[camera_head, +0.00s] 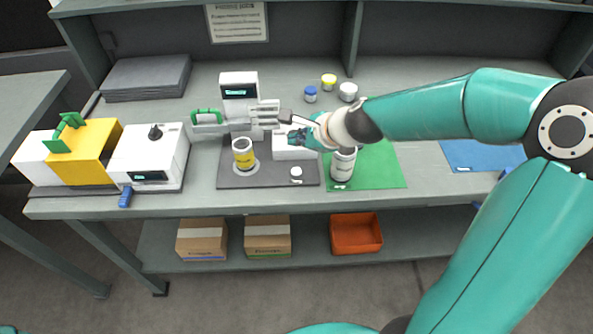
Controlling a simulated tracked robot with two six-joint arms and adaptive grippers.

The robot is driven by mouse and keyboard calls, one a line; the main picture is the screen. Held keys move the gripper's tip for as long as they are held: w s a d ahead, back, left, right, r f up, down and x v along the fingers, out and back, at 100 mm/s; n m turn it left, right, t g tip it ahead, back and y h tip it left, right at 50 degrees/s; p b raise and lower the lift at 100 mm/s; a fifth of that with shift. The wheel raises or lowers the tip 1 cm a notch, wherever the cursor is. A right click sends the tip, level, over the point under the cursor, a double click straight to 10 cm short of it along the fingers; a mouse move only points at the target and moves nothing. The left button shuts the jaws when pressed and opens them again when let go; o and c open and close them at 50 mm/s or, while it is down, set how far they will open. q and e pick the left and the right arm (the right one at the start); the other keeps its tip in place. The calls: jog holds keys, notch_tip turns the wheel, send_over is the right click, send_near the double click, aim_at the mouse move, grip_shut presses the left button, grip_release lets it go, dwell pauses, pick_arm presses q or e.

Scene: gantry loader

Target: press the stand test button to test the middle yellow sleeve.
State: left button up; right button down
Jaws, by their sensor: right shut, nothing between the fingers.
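The test stand is a dark grey base (225,178) with a white column and lit display (239,91) at its back. A yellow and white sleeve (243,154) stands upright on the round spot on the base. A small white round piece (296,172), perhaps the test button, is at the base's front right. A white block (293,149) is behind it, partly under my right gripper. A green handle (206,116) is left of the column. My left gripper is out of view.
A white cylinder (343,164) stands on the green mat (382,167) under my right arm. Small blue, yellow and white pieces stand behind. A white machine with a black knob (150,157) and a yellow block (92,150) are left. A blue mat (475,154) is right.

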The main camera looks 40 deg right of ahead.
aim_at(298, 172)
notch_tip(298, 172, down, 8)
jog(key=b, duration=0.7)
jog(key=shift+f+b, duration=0.1)
jog(key=shift+b, duration=0.2)
dwell(0.8)
jog(key=shift+f, duration=0.3)
jog(key=shift+f+b, duration=0.4)
jog(key=shift+b, duration=0.25)
dwell(0.6)
jog(key=shift+r+p, duration=0.8)
jog(key=shift+r, duration=0.1)
notch_tip(298, 172, up, 5)
jog(key=p, duration=0.5)
